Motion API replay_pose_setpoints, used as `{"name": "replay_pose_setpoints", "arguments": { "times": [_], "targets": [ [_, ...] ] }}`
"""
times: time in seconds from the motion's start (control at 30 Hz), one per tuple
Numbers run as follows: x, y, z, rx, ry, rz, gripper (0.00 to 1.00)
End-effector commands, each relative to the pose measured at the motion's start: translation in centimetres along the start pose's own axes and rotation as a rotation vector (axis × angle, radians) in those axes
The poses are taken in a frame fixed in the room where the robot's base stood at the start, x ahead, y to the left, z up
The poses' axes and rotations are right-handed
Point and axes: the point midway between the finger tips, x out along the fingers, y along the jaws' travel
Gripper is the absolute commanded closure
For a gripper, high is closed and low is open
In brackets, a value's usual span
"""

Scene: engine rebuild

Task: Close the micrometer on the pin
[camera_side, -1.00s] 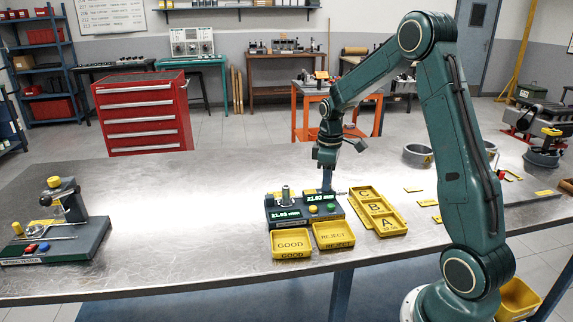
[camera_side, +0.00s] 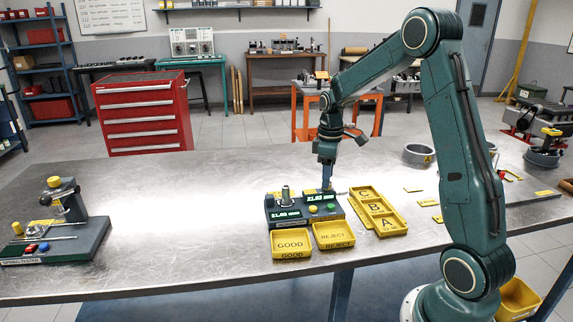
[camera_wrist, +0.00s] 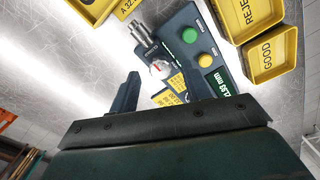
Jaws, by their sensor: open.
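The micrometer station (camera_side: 290,222) is a dark box with lit green readouts near the front of the bench. A yellow button and a green button (camera_wrist: 189,35) sit on it. A silver upright cylinder (camera_side: 286,193) stands on its left part; I cannot tell whether it is the pin. In the wrist view, silver rods (camera_wrist: 143,36) stick out from the station near a round white-and-red piece (camera_wrist: 160,68). My gripper (camera_side: 327,187) points down at the station's back right in the side view. In the wrist view its fingers (camera_wrist: 159,84) are apart, with the round piece just beyond them.
The yellow GOOD tray (camera_side: 291,255) and REJECT tray (camera_side: 333,246) stand in front of the station. A yellow lettered tray (camera_side: 378,222) lies close on its right. The spring tester (camera_side: 56,240) is at far left, with bare bench between.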

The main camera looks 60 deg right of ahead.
Motion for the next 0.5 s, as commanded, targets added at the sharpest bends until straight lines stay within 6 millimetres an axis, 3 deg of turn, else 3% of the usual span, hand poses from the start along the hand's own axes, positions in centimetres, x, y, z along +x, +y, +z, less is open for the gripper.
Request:
{"name": "replay_pose_setpoints", "arguments": {
  "times": [0.5],
  "targets": [
    [-8.4,0.1,0.0,0.0,0.004,0.004,0.52]
  ]
}}
